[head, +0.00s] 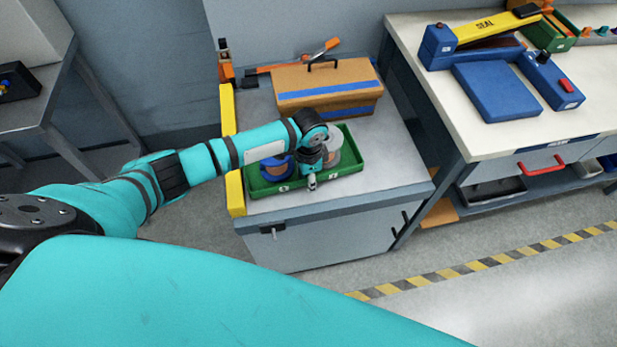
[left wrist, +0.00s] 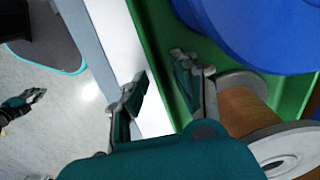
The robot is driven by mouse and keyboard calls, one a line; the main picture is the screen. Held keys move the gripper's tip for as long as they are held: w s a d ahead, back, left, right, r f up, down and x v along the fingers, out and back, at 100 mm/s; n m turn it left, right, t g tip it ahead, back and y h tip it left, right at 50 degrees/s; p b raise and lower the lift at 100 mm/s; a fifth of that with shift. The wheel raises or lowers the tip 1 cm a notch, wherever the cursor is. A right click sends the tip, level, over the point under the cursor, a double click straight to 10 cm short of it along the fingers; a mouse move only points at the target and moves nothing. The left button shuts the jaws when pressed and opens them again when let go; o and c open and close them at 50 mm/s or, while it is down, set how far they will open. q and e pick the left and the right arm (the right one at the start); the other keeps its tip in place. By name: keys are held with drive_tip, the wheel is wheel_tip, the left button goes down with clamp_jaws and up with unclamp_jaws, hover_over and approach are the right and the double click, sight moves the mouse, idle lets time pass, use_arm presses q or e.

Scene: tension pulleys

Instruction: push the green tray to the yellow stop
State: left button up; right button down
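The green tray (head: 264,190) lies on the grey cabinet top and holds a blue spool (head: 275,172) and a pale-flanged spool with a copper-brown middle (head: 333,140). The yellow stop (head: 235,195) runs along the top's left edge. The tray's left end is close beside it; I cannot tell whether they touch. My left gripper (head: 310,182) points down at the tray's front wall. In the left wrist view its fingers (left wrist: 160,78) are apart, one over the tray and one outside it. A dark gripper, apparently my right (left wrist: 32,98), shows far below; its opening is unclear.
A brown case with blue stripes (head: 322,77) stands behind the tray, with an orange-handled tool (head: 318,50) behind it. Bare cabinet top (head: 395,180) lies right of the tray. A workbench with a blue sealing device (head: 495,90) stands to the right.

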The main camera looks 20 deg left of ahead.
use_arm(q)
clamp_jaws()
drive_tip(key=shift+o, duration=0.9)
unclamp_jaws()
wheel_tip(320, 180, up, 12)
